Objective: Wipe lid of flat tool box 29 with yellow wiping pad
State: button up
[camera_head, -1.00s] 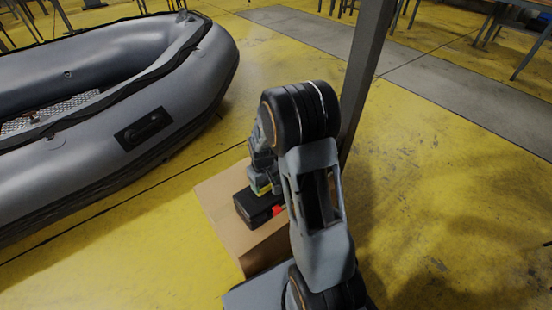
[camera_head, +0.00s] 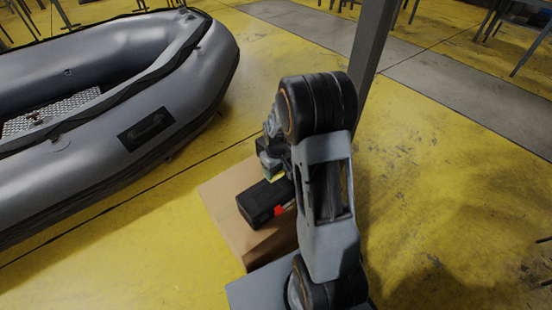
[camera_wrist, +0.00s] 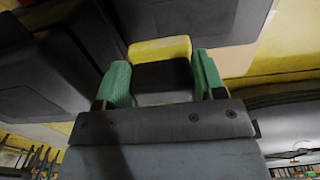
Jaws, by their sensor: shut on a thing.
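The flat tool box (camera_head: 260,204), black with a red patch on its near side, lies on a cardboard box in the head view. Its dark lid (camera_wrist: 190,20) seems to fill the upper part of the wrist view. My gripper (camera_wrist: 162,82) is shut on the yellow wiping pad (camera_wrist: 160,48), with a black block of the pad between its green fingertips. In the head view my gripper (camera_head: 271,163) is at the far side of the tool box, and a sliver of the pad shows beneath it. I cannot tell whether the pad touches the lid. My arm hides the tool box's right end.
The cardboard box (camera_head: 228,222) stands on the yellow floor. A grey inflatable boat (camera_head: 100,150) lies to the left. A grey post (camera_head: 366,60) rises close behind my arm. The floor to the right is clear. Tables stand far off at the upper right.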

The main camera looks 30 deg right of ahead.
jog(key=shift+r+p, duration=1.05)
jog(key=shift+r, duration=0.5)
jog(key=shift+a, duration=0.1)
